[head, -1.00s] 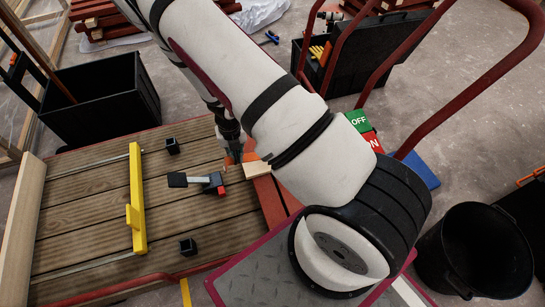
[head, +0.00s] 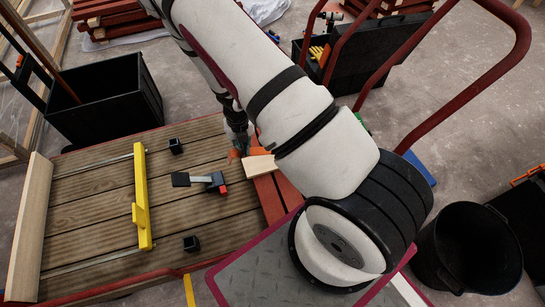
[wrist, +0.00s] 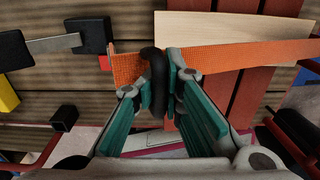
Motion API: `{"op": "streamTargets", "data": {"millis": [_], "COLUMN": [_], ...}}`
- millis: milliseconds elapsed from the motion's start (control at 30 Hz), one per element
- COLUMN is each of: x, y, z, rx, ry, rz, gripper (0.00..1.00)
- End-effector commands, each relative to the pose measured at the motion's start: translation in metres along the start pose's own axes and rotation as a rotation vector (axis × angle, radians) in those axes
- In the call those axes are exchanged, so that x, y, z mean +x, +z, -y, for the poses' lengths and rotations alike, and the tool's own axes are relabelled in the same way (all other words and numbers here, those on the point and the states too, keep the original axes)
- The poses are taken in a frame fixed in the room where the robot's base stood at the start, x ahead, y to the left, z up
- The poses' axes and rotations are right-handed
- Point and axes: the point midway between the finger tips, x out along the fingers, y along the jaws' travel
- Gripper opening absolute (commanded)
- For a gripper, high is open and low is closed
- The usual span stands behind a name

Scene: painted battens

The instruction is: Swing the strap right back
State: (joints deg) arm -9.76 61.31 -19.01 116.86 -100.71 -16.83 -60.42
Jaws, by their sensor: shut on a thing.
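An orange woven strap (wrist: 245,55) runs across the red battens and a pale board (wrist: 225,27) in the wrist view. My gripper (wrist: 165,62) is closed on the strap, with a short end of it (wrist: 126,70) showing to the left of the fingers. A dark curved piece sits at the fingertips; I cannot tell what it is. In the head view my gripper (head: 237,138) points down beside the pale board (head: 261,165), and only a bit of orange shows there. My arm hides most of the strap and battens in that view.
A black and red clamp (head: 203,180) lies on the deck left of my gripper, near a yellow bar (head: 142,205). Small black blocks (head: 176,146) sit nearby. A black crate (head: 105,97) stands behind left; red rails and a black bucket (head: 468,247) are right.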

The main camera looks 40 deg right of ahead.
Motion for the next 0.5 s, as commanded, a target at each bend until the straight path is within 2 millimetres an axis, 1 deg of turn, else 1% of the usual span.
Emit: {"op": "streamTargets", "data": {"millis": [100, 367, 500], "x": [-0.0058, -0.0087, -0.0133], "y": [-0.0006, -0.0004, -0.0004], "z": [0.0032, 0.0049, 0.0082], "rx": [0.0, -0.001, -0.001], "ry": [0.0, 0.002, 0.002], "rz": [-0.001, -0.001, -0.001], "gripper": [0.0, 0.0, 0.0]}}
